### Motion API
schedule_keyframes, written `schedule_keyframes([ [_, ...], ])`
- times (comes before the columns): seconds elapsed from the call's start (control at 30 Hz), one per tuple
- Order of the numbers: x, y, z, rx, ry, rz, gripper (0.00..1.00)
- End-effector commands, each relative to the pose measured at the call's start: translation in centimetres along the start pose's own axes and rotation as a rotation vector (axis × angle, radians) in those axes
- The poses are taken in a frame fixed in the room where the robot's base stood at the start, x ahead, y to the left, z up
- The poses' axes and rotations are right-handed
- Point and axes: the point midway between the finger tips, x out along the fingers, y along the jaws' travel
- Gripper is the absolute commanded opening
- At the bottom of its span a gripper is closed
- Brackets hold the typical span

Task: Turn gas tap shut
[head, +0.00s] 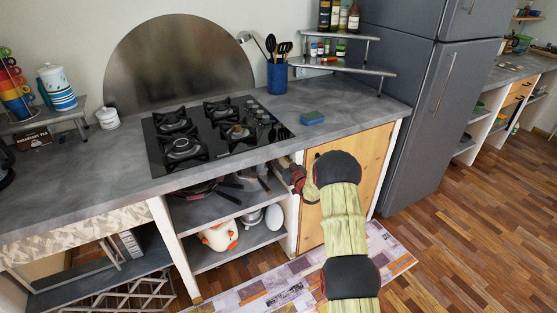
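My gripper (297,178) is dark and reddish, at the end of my arm, below the counter's front edge. It is in front of the post between the open shelves and the wooden door. It is small and partly covered by my arm, so I cannot tell whether its fingers are open or shut. I cannot make out a separate gas tap; anything at the gripper's tip is hidden or too small to tell. The black gas hob (214,132) is in the counter, up and left of my gripper. Small round knobs (265,117) sit at its right side.
Pans and a white-and-orange pot (220,236) stand on the open shelves left of my gripper. The wooden door (370,163) is behind my arm. A blue utensil holder (277,76) and a sponge (312,118) are on the counter. A grey fridge (425,120) stands right.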

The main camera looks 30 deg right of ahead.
Motion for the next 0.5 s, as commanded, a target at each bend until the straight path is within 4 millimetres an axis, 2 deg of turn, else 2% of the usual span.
schedule_keyframes([
  [0.2, 0.04, 0.01, -0.01, 0.000, 0.000, 0.000, 0.30],
  [0.5, 0.02, 0.03, 0.00, 0.000, 0.000, 0.001, 0.14],
])
